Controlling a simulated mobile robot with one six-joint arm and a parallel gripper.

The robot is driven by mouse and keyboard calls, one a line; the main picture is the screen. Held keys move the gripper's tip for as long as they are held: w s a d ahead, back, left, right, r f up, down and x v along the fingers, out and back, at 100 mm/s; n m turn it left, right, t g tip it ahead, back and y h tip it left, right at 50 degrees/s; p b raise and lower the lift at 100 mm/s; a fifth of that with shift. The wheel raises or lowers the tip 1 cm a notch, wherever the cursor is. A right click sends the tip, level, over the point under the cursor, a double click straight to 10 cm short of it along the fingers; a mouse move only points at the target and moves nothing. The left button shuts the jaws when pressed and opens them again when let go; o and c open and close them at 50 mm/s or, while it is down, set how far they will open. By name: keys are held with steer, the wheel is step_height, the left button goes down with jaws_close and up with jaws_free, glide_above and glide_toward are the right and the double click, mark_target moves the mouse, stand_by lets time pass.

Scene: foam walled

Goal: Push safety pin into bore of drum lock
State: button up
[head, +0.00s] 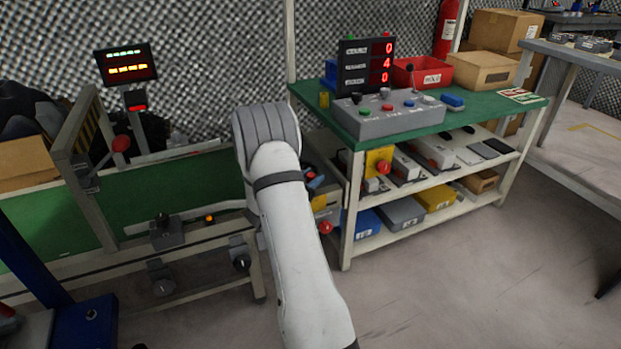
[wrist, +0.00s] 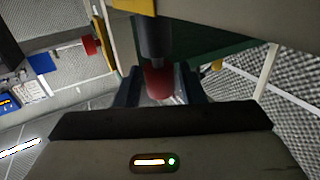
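In the wrist view, a dark cylinder with a red end (wrist: 158,80) hangs down from a grey block; it looks like the safety pin. My gripper (wrist: 160,90) has a dark finger on each side of the red end. A sliver of light background shows between the red end and the right finger; I cannot tell whether the fingers touch it. The bore is hidden. In the head view, my arm covers most of my gripper; a small blue and red part (head: 314,178) shows beside it, unclear. I cannot pick out the drum lock with certainty.
A green-topped bench (head: 440,125) stands at the right with a grey button box (head: 388,118). A yellow box with a red knob (head: 384,168) sits on its shelf. Another red knob (head: 326,228) is close to my arm. A green conveyor (head: 165,195) is left; floor is open at lower right.

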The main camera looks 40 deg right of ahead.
mark_target(311, 175)
steer(key=shift+o, duration=1.4)
steer(key=shift+r, duration=0.1)
step_height(311, 175, up, 10)
steer(key=p, duration=0.4)
steer(key=shift+p, duration=0.3)
